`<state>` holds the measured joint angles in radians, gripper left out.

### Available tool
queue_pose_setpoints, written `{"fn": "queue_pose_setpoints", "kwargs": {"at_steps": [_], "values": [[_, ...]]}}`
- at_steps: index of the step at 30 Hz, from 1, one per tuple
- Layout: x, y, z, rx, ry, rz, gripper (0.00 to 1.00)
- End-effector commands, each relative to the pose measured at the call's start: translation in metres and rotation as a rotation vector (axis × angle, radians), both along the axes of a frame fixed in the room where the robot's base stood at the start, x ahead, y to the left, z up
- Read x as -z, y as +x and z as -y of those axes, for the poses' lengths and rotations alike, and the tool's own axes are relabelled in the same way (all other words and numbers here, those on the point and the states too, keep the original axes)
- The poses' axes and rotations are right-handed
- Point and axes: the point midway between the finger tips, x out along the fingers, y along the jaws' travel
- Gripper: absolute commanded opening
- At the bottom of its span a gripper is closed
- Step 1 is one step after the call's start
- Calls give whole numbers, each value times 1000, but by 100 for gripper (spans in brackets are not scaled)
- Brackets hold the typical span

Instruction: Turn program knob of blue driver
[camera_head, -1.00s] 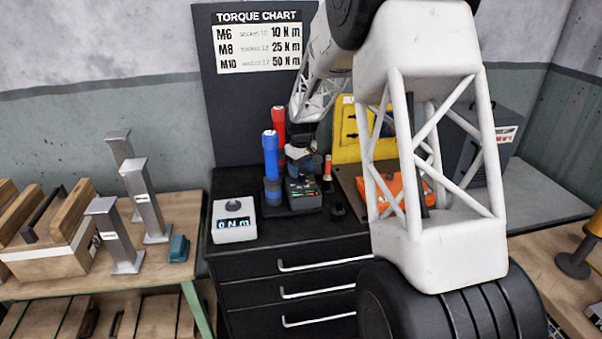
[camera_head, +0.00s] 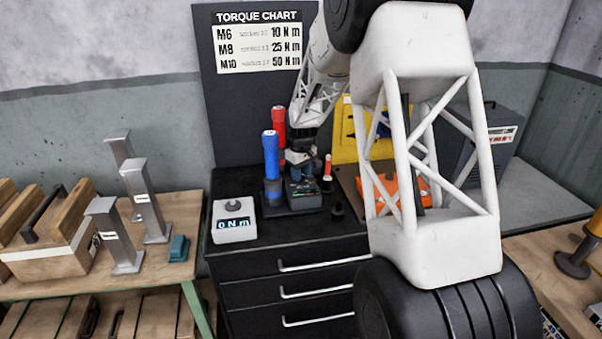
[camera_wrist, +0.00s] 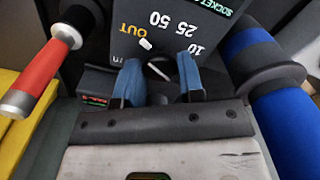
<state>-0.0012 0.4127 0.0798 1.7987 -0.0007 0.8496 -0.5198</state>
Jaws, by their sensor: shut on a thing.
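The blue driver (camera_head: 271,160) stands upright at the left of a dark holder on the black cabinet. Its blue handle shows at the right of the wrist view (camera_wrist: 272,85). A dark box (camera_head: 304,195) sits beside it; in the wrist view its face (camera_wrist: 182,40) carries "10 25 50", "OUT" and "SOCKET". My gripper (camera_wrist: 160,80) has its two blue-padded fingers at this box. The fingers are shut on a small knob (camera_wrist: 158,69), of which only a little shows between them. In the head view my gripper (camera_head: 299,157) is small and partly hidden.
A red driver (camera_head: 278,125) stands behind the blue one. A small red-handled tool (camera_head: 327,165) stands close to the right. A white display box (camera_head: 234,220) reads "0 N m". An orange case (camera_head: 398,190) is partly behind my arm. The cabinet's front top is mostly clear.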

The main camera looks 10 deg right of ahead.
Motion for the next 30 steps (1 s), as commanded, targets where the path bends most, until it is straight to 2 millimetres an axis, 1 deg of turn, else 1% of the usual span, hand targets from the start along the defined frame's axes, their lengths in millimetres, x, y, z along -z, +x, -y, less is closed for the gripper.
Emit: {"fn": "queue_pose_setpoints", "kwargs": {"at_steps": [5, 11, 30], "values": [[0, 0, 0, 24, 0, 0, 12], [0, 0, 0, 100, 0, 0, 12], [0, 0, 0, 568, 1, -1, 12]]}}
